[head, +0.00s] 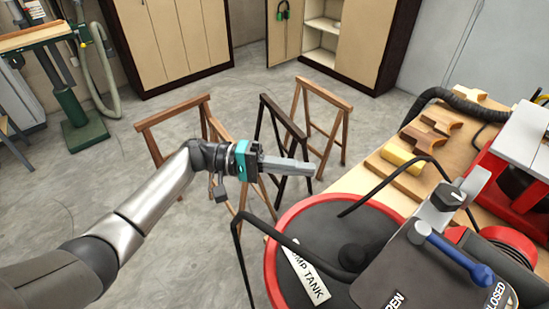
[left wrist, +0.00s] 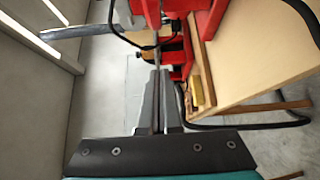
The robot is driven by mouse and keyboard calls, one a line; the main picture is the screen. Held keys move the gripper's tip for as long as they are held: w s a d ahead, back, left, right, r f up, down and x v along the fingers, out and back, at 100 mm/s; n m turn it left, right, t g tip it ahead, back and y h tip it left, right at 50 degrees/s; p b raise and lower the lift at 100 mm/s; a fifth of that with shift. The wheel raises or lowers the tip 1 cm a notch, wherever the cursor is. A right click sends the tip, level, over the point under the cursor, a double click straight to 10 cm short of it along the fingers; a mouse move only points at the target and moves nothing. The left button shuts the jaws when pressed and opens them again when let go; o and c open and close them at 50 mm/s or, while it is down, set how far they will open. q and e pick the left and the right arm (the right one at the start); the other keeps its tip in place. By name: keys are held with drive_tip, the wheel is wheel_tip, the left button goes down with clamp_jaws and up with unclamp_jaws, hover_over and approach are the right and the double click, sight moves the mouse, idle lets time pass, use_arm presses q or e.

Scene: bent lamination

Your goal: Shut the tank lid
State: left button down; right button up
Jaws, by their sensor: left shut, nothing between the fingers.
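The tank (head: 272,262) stands at the lower middle of the head view, with a red rim around a dark round top (head: 330,228). A white label reading "MP TANK" (head: 308,278) lies on that top. I cannot tell from this angle whether the lid is open or shut. A dark panel with OPEN and CLOSED markings and a blue handle (head: 455,258) covers part of the tank's right side. My left gripper (head: 312,166) is shut and empty, above and beyond the tank's far rim. Its closed fingers also show in the left wrist view (left wrist: 157,75). My right gripper is not in view.
Thin black hoses (head: 243,262) arch over the tank. Wooden trestles (head: 338,104) stand beyond my left gripper. A workbench (head: 372,180) on the right carries wooden forms, a yellow block (head: 402,159) and red equipment. Cabinets line the back; open floor lies at left.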

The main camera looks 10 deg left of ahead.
use_arm(q)
drive_tip(key=shift+s+d+p, duration=0.6)
drive_tip(key=shift+s+d, duration=0.15)
drive_tip(key=shift+s, duration=0.2)
drive_tip(key=shift+s+d+p, duration=0.6)
drive_tip(key=shift+s+d, duration=0.1)
drive_tip(key=shift+s, duration=0.2)
drive_tip(key=shift+s, duration=0.1)
